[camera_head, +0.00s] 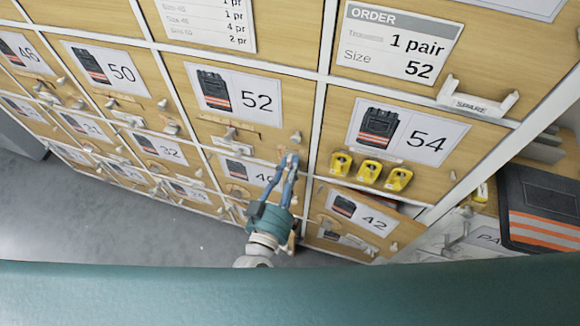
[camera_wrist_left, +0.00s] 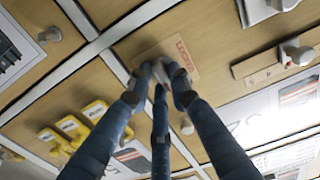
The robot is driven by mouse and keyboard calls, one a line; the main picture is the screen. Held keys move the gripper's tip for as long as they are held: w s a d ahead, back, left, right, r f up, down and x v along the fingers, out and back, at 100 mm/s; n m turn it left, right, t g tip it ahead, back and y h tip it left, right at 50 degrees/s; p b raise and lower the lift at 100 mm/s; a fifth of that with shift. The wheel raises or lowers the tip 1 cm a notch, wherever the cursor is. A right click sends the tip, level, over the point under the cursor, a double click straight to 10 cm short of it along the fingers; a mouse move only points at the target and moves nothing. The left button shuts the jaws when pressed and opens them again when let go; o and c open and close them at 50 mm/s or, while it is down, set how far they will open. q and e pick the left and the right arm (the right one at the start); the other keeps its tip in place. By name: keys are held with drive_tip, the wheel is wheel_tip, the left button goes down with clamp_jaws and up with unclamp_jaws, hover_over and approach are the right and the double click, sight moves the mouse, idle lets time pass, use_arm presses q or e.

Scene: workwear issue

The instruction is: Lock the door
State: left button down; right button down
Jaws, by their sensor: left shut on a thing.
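A wall of pale wooden locker doors carries number cards, among them 52 (camera_head: 257,103), 54 (camera_head: 426,145) and 42 (camera_head: 379,222). A light knob (camera_head: 296,137) shows just above the fingertips in the head view. My right gripper is not in view.
Several yellow pieces (camera_head: 370,171) sit along the bottom of the 54 door. An order card (camera_head: 397,42) reads 1 pair, size 52. A SPARE holder (camera_head: 477,100) projects at the right. A dark garment with orange stripes (camera_head: 541,212) lies far right. Grey floor (camera_head: 100,212) is clear at lower left.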

use_arm(q)
drive_tip(key=shift+n, duration=0.3)
drive_tip(key=n+b, duration=0.1)
drive_tip(key=n, duration=0.4)
drive_tip(key=n+b, duration=0.1)
drive_tip(key=n, duration=1)
drive_tip(key=shift+a+r+n+b, duration=0.25)
drive_tip(key=shift+n+b, duration=0.15)
drive_tip(key=shift+n, duration=0.3)
drive_tip(key=c, duration=1.6)
unclamp_jaws()
drive_tip(key=shift+o, duration=0.2)
drive_tip(key=v, duration=1.2)
